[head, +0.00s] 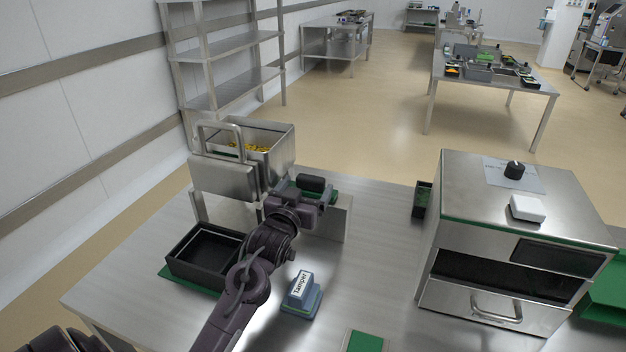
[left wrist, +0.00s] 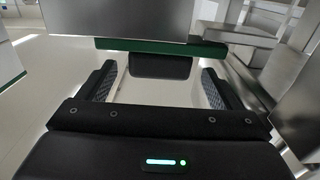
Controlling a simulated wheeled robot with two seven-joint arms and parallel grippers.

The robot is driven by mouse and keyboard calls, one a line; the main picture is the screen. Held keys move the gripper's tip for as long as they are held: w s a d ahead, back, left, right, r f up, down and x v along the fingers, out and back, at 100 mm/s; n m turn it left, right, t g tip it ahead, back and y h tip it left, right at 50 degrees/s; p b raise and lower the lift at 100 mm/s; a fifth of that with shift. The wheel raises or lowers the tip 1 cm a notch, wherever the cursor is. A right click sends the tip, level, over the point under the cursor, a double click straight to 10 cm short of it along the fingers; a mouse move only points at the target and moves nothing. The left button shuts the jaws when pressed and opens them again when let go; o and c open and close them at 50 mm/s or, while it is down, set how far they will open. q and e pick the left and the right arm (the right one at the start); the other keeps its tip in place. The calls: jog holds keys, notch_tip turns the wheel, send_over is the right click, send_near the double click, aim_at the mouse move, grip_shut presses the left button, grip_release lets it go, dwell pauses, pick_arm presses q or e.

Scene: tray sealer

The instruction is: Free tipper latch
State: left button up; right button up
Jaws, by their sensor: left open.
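The tipper (head: 222,178) is a steel bin with a loop handle, raised on a stand at the back left of the table. Yellow pieces lie inside it. My left gripper (head: 308,194) is at the right side of the tipper, its arm reaching up from the bottom. In the left wrist view the open gripper (left wrist: 160,84) has a dark block (left wrist: 160,66), perhaps the latch, between its fingers, with gaps on both sides. A green strip and a steel panel (left wrist: 140,18) are just above the block. The latch's exact state cannot be told. My right gripper is out of view.
A black tray (head: 205,262) on a green mat stands left of my arm. A blue-grey tamper (head: 302,292) stands to its right. The steel sealer (head: 500,240) fills the table's right side. A small dark bin (head: 421,200) is beside it. The middle table is mostly clear.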

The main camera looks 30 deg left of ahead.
aim_at(313, 177)
pick_arm(q)
jog(key=x, duration=0.5)
jog(key=shift+w, duration=0.2)
jog(key=c, duration=1.4)
jog(key=d, duration=0.2)
jog(key=w+d+p, duration=0.1)
jog(key=d, duration=0.1)
jog(key=shift+d, duration=0.2)
jog(key=o, duration=1)
jog(key=shift+c, duration=0.2)
jog(key=o, duration=0.4)
jog(key=shift+d, duration=0.1)
jog(key=shift+o, duration=0.2)
